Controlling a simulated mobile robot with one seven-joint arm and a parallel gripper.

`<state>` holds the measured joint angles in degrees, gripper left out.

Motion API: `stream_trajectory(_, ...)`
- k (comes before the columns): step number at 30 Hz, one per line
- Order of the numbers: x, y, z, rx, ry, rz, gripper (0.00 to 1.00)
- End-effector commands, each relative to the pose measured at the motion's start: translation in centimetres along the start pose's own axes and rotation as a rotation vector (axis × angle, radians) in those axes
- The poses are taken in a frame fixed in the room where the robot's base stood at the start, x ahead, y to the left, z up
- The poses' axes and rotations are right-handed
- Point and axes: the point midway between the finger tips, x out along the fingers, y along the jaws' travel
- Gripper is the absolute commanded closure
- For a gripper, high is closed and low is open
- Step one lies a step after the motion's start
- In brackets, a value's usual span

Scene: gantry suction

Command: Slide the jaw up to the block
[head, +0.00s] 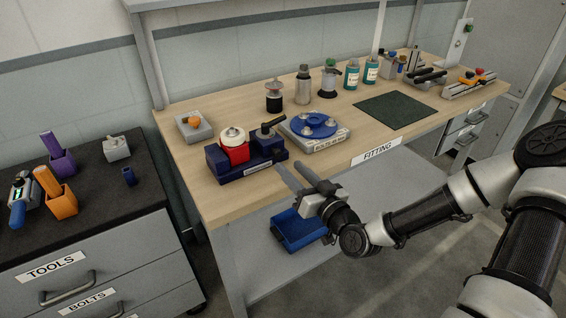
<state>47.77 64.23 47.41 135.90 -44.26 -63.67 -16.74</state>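A dark blue vise (247,173) stands on the near left part of the wooden bench. A red block (237,153) with a white round piece (232,136) on top sits in it, against its left end. The vise's jaw (267,142), dark blue with a black handle bar, stands right of the block. From this angle I cannot tell whether jaw and block touch. My gripper (288,167) is at the bench's front edge, right of and nearer than the vise. Its two fingers are apart, with nothing seen between them, and it appears clear of the vise.
A round blue fixture on a grey base (316,130) stands close right of the vise. A grey block with an orange knob (194,127) is behind left. Bottles and canisters line the back. A dark green mat (396,108) lies bare. A blue bin (298,230) sits below the bench.

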Motion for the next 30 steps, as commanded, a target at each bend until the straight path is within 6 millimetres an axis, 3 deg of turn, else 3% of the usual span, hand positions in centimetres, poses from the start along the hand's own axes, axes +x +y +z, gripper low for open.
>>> stream_trajectory(3,2.3,0.0,0.1,0.001,0.001,-0.001,0.6)
stream_trajectory(9,4.5,0.1,0.0,0.0,0.0,0.0,0.6)
stream_trajectory(20,5.1,0.0,0.0,0.001,0.0,0.001,0.6)
stream_trajectory(27,5.0,0.1,0.0,0.0,0.0,0.001,0.98)
stream_trajectory(30,5.0,0.1,0.0,0.0,0.0,0.001,1.0)
